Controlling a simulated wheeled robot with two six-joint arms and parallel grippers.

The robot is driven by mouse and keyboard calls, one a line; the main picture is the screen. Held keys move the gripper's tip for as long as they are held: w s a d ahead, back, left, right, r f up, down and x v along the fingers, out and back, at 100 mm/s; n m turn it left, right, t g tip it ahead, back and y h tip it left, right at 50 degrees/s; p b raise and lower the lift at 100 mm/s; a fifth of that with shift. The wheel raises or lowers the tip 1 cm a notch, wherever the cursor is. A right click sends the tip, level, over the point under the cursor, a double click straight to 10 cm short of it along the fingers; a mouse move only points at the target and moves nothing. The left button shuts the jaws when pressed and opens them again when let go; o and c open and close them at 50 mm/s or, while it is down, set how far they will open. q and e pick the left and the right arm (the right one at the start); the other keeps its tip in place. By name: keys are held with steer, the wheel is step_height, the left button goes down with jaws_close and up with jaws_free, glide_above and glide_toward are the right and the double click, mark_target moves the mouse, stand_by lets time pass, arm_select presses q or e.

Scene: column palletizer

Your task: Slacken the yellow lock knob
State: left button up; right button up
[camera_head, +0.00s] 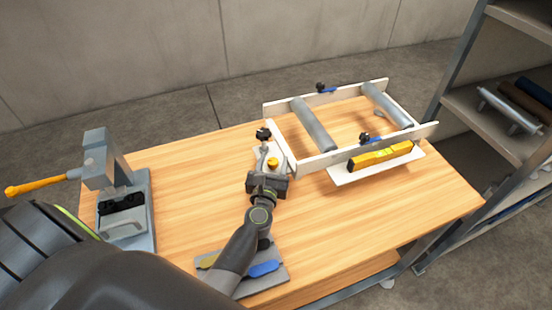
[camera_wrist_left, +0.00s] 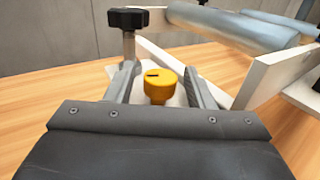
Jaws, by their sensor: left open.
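The yellow lock knob (camera_head: 273,162) stands on a pale plate beside the white roller frame, just beyond my left gripper. In the left wrist view the yellow knob (camera_wrist_left: 160,86) is upright, with a dark slot mark on its top. My left gripper (camera_head: 268,170) is open, and in the left wrist view its fingers (camera_wrist_left: 160,85) stand on either side of the knob with visible gaps. A black knob on a metal post (camera_wrist_left: 128,22) rises just behind the left finger; it also shows in the head view (camera_head: 263,134). My right gripper is not in view.
The white frame with grey rollers (camera_head: 313,124) lies on the wooden table right of the knob. A yellow level (camera_head: 380,156) rests at its front. A grey clamp device with an orange handle (camera_head: 100,160) stands left. A plate with blue and yellow tools (camera_head: 280,281) lies under my left arm.

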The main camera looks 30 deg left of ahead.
arm_select(q)
steer(key=shift+s, duration=0.1)
steer(key=shift+c, duration=0.6)
steer(key=c, duration=0.8)
steer(key=shift+d+n+g+y+b, duration=0.1)
steer(key=shift+n+g+y+b, duration=0.3)
steer(key=shift+n+y, duration=0.5)
steer(key=shift+n+g+y+b, duration=0.45)
steer(key=shift+n+g+y, duration=0.2)
steer(key=shift+y, duration=0.65)
steer(key=shift+r, duration=0.1)
steer(key=o, duration=0.9)
